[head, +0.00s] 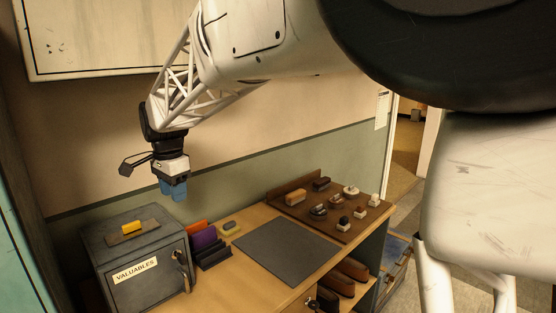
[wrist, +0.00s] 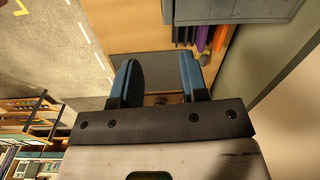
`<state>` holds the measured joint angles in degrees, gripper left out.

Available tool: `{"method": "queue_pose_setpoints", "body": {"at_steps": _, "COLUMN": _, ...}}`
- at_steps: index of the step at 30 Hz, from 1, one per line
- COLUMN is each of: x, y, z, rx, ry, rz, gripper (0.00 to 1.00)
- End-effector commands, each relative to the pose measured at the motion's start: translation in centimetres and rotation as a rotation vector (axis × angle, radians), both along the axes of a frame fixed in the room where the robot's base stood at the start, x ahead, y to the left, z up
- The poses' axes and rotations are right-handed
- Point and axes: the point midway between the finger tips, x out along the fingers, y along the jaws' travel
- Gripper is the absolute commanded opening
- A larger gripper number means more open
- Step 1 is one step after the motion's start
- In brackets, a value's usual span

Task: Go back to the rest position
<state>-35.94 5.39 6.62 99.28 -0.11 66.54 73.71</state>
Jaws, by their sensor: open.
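My gripper (head: 173,190) hangs fingers down in the air at the left of the head view, above and behind the wooden desk (head: 240,279). Its two blue fingers are apart, with nothing between them. In the wrist view the fingers (wrist: 158,72) are also spread and empty, and the dark mat shows beyond them. My arm reaches in from the upper right.
A grey safe (head: 145,269) marked VALUABLES stands at the desk's left, a yellow-topped block (head: 132,229) on it. Orange and purple upright items (head: 203,238) stand beside it. A dark mat (head: 285,248) lies bare. A brown board (head: 335,229) at right holds several small objects.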

Motion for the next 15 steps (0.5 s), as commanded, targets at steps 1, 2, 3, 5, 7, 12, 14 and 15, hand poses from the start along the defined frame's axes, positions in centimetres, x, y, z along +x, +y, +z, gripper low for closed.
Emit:
{"method": "queue_pose_setpoints", "body": {"at_steps": 1, "x": -0.3, "y": -2.1, "z": 0.4, "rx": 0.003, "ry": -0.006, "rz": 0.01, "gripper": 0.4}}
{"method": "queue_pose_setpoints", "body": {"at_steps": 2, "x": -0.5, "y": -3.1, "z": 0.6, "rx": 0.003, "ry": -0.01, "rz": 0.022, "gripper": 0.4}}
{"method": "queue_pose_setpoints", "body": {"at_steps": 3, "x": -0.8, "y": -4.6, "z": 0.7, "rx": 0.004, "ry": -0.014, "rz": 0.036, "gripper": 0.4}}
{"method": "queue_pose_setpoints", "body": {"at_steps": 5, "x": -1.3, "y": -6.7, "z": 0.9, "rx": 0.006, "ry": -0.02, "rz": 0.057, "gripper": 0.4}}
{"method": "queue_pose_setpoints", "body": {"at_steps": 7, "x": -2.0, "y": -9.1, "z": 1.2, "rx": 0.007, "ry": -0.028, "rz": 0.082, "gripper": 0.4}}
{"method": "queue_pose_setpoints", "body": {"at_steps": 12, "x": -3.9, "y": -14.8, "z": 1.4, "rx": 0.006, "ry": -0.048, "rz": 0.141, "gripper": 0.4}}
{"method": "queue_pose_setpoints", "body": {"at_steps": 14, "x": -4.7, "y": -16.8, "z": 1.5, "rx": 0.006, "ry": -0.055, "rz": 0.163, "gripper": 0.4}}
{"method": "queue_pose_setpoints", "body": {"at_steps": 15, "x": -5.3, "y": -18.0, "z": 1.5, "rx": 0.005, "ry": -0.061, "rz": 0.177, "gripper": 0.4}}
